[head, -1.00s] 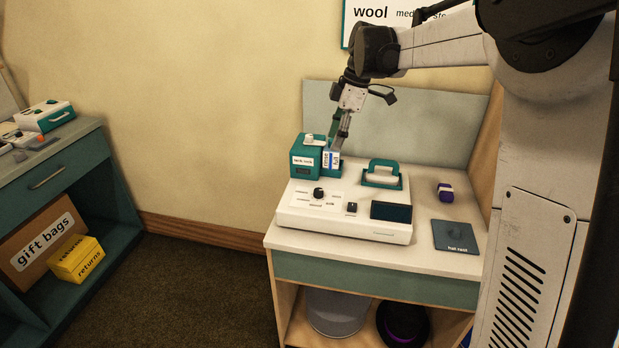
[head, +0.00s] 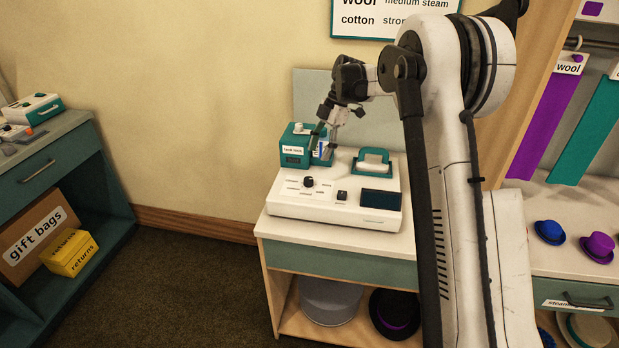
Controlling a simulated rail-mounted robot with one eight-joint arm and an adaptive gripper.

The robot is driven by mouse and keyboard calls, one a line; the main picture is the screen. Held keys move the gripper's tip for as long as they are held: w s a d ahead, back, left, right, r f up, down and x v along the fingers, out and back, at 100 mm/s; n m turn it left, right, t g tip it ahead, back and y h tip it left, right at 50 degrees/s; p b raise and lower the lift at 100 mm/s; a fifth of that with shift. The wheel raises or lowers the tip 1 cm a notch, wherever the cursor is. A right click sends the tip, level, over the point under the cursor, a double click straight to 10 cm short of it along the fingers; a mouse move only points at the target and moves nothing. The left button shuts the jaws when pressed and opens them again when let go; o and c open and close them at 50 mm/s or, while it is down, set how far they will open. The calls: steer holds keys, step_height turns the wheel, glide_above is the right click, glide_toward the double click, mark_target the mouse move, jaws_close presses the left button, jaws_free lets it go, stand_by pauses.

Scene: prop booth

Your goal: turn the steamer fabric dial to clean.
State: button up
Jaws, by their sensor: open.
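The steamer (head: 330,212) is a wide white unit on the counter. Its front panel carries a round black dial (head: 308,182) with small marks that are too small to read, a small dark switch (head: 342,195) and a dark display (head: 376,197). A teal tank (head: 294,147) with a white label stands at its back left, and a teal-framed handpiece (head: 372,163) rests at its back right. My gripper (head: 325,140) is open, pointing down just right of the tank, behind and above the dial and apart from it. A blue-and-white label (head: 321,150) shows by the fingers.
A wall sign (head: 395,18) hangs above. My arm hides the counter's right part. On the right are hanging ribbons (head: 546,115) and small hats (head: 597,247). A teal cabinet (head: 50,165) with boxes stands left. Floor between is clear.

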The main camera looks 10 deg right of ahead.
mark_target(309, 179)
steer(key=x, duration=1)
steer(key=shift+c, duration=0.2)
jaws_close()
